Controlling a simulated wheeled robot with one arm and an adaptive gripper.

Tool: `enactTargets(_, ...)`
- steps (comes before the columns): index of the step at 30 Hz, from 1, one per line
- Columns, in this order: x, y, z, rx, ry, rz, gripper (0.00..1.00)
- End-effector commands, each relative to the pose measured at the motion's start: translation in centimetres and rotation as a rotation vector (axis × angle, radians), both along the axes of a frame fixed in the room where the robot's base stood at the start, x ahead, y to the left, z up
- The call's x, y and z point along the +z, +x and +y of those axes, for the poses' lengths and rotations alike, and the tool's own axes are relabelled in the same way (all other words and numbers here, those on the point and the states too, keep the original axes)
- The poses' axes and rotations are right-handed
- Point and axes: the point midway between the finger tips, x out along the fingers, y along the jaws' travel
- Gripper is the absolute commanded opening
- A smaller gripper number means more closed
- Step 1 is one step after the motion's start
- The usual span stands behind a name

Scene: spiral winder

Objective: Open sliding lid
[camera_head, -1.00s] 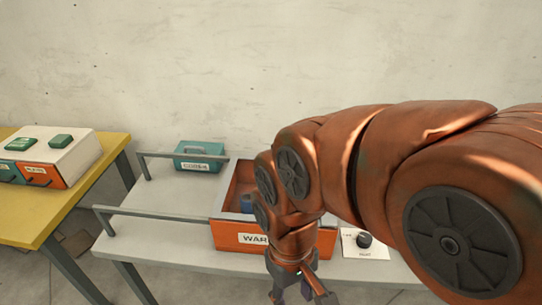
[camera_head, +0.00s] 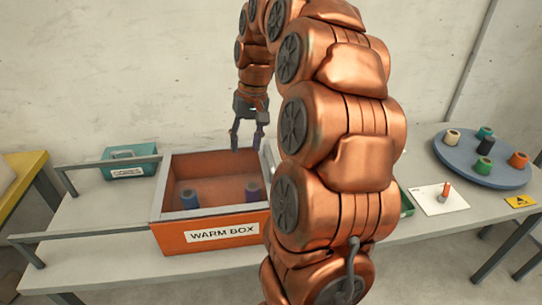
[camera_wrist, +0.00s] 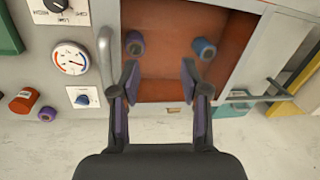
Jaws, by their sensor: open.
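The orange box labelled WARM BOX (camera_head: 222,234) stands on the table, with two grey rails (camera_head: 95,163) reaching left from it. Its interior shows, with a blue spool (camera_head: 189,200) and a purple spool (camera_head: 252,193) inside. I cannot tell whether a clear lid covers it. A grey bar handle (camera_wrist: 105,50) runs along one edge of the box in the wrist view. My gripper (camera_head: 247,142) is open and empty, pointing down over the back right part of the box. In the wrist view its fingers (camera_wrist: 159,75) are spread near the two spools, touching nothing visible.
A round turntable (camera_head: 460,168) with several spools and a white card (camera_head: 428,203) lie at right. The wrist view shows a dial gauge (camera_wrist: 70,60) beside the box. My arm hides the table's middle.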

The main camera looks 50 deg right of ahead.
Motion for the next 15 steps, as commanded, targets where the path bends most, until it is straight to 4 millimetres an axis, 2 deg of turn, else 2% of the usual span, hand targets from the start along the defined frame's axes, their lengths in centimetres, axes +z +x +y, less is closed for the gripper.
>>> enactTargets(1,-0.6,0.2,-2.3,-0.041,0.005,-0.005,0.45)
enactTargets(3,-0.8,0.3,-4.9,-0.088,0.009,-0.015,0.45)
enactTargets(6,-1.0,0.1,-7.9,-0.139,0.009,-0.024,0.45)
enactTargets(10,-1.3,-0.2,-10.1,-0.178,0.009,-0.029,0.45)
enactTargets(15,-1.8,-0.3,-10.6,-0.189,0.012,-0.028,0.45)
